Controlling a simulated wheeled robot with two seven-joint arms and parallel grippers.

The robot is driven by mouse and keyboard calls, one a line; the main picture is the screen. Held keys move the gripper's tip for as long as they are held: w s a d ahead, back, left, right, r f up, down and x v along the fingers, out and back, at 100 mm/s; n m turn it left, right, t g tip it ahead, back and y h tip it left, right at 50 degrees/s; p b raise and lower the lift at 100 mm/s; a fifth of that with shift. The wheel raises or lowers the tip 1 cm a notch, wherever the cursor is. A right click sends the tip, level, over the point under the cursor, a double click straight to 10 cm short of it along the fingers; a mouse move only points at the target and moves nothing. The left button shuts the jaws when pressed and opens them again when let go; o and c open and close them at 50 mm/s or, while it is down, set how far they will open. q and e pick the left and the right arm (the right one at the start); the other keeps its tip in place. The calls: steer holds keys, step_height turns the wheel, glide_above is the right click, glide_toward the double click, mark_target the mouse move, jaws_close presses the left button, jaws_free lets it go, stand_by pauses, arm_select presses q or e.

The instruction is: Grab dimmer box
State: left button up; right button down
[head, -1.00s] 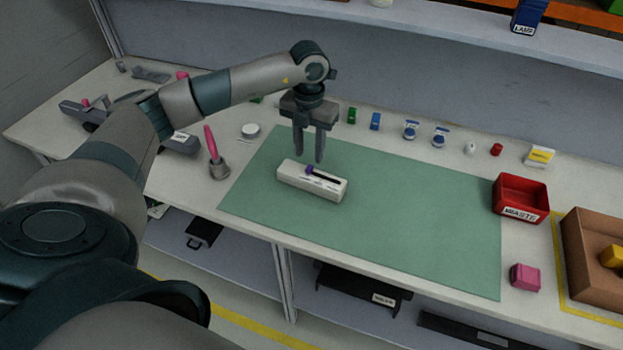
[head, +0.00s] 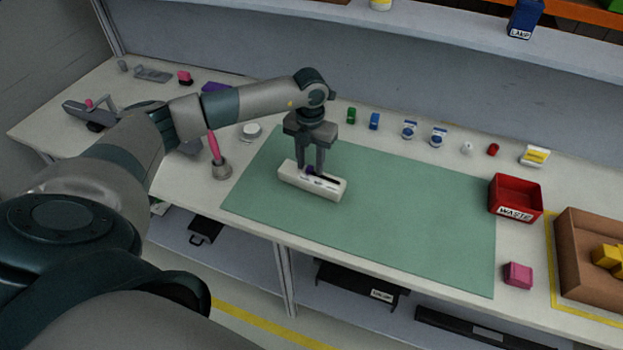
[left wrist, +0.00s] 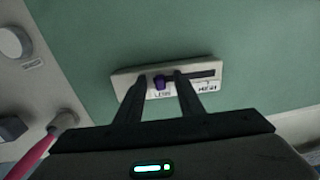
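A gap shows between fingers and knob; whether the tips touch the box top I cannot tell. My right gripper is not in view.
A pink-handled tool in a holder (head: 220,168) stands left of the mat. A red waste bin (head: 515,213), a pink block (head: 518,275) and a brown box (head: 585,285) are to the right. Several small parts line the back. The mat's right half is clear.

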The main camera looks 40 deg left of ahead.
arm_select(q)
jaws_close()
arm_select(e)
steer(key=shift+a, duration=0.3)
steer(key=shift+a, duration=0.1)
arm_select(q)
steer(key=shift+r, duration=0.1)
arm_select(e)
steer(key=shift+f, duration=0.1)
